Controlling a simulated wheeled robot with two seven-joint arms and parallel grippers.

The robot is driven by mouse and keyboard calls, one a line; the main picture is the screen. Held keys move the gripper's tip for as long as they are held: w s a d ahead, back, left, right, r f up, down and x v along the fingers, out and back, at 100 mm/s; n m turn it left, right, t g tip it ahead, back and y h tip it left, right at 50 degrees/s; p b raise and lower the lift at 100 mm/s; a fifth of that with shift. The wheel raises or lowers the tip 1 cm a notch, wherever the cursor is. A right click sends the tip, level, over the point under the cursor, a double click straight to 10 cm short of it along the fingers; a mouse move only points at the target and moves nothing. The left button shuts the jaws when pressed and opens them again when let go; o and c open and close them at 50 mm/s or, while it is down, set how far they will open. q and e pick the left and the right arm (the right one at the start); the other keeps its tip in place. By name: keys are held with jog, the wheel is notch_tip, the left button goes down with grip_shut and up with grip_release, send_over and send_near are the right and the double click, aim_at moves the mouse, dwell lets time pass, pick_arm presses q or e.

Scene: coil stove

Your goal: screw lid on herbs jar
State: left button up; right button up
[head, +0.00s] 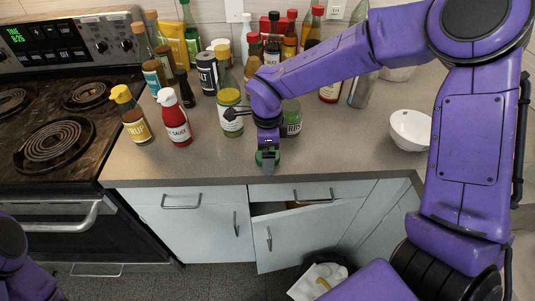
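The herbs jar (291,121) stands upright on the counter. It is a short jar with green contents and a label reading "RBS" at its visible end; my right gripper hides its left side. A dark green lid (267,157) is directly below my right gripper (267,147), near the counter's front edge and in front of the jar. The gripper points down at the lid, its fingers too small and dark to tell whether they grip it. My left gripper is out of view; only part of my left arm shows at the lower left.
Several bottles crowd behind. A white bowl (410,131) sits at the right. A coil stove (55,140) adjoins the counter (205,165), whose front strip is clear.

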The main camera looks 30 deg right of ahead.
jog(key=c, duration=1.1)
jog(key=shift+r, duration=0.55)
jog(key=s+a+r+b, duration=0.1)
jog(key=s+a+r, duration=0.1)
jog(key=s+r, duration=0.2)
jog(key=s+a+r+b, duration=0.1)
jog(key=s+a+r, duration=0.2)
jog(key=s+r, duration=0.1)
jog(key=s+a+r+b, duration=0.1)
jog(key=s+a+r, duration=0.1)
jog(key=s+r, duration=0.1)
jog(key=shift+s+a+r, duration=0.3)
jog(key=shift+s+r, duration=0.1)
jog(key=shift+r, duration=0.05)
